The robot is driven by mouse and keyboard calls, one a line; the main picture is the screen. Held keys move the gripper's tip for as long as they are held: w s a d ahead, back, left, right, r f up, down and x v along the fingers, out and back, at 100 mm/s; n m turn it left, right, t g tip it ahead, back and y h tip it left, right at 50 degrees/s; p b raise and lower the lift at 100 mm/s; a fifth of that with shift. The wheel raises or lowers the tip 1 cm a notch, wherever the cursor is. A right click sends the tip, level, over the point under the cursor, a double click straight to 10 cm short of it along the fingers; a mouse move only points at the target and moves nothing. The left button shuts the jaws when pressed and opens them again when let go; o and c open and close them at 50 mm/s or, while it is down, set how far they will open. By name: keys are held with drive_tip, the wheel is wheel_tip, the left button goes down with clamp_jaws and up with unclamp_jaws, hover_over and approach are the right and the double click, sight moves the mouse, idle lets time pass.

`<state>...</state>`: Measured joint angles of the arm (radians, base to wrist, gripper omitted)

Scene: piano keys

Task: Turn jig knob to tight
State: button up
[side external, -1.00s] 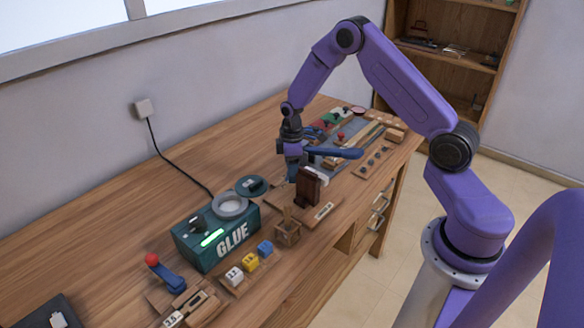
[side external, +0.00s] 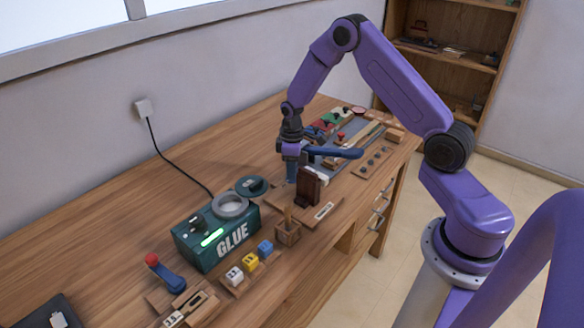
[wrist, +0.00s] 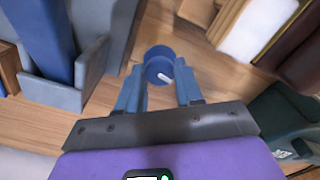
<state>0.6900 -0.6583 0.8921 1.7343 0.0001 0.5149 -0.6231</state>
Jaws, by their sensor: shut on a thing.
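The jig knob (wrist: 159,66) is a round blue knob with a short white pointer mark. In the wrist view it sits between my two blue-grey fingers. My gripper (wrist: 160,78) is shut on the knob, one finger on each side. The white mark points towards the lower right of that picture. In the side view my gripper (side external: 292,177) points down behind the dark brown jig block (side external: 309,187). There the knob is hidden by the block and fingers. I cannot read a tight mark in either view.
A green GLUE box (side external: 217,238) stands left of the jig, with a small wooden cup (side external: 288,232) between. A blue lever-like bar (side external: 335,153) is close beside my wrist. Coloured parts crowd the bench beyond. The back left bench is clear.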

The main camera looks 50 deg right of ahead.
drive_tip(key=m, duration=0.4)
drive_tip(key=shift+m, duration=0.3)
drive_tip(key=m, duration=0.3)
drive_tip(key=shift+m, duration=0.4)
drive_tip(key=m, duration=0.3)
drive_tip(key=shift+m, duration=2.1)
drive_tip(key=o, duration=1)
drive_tip(key=shift+o, duration=0.2)
drive_tip(key=shift+r, duration=0.1)
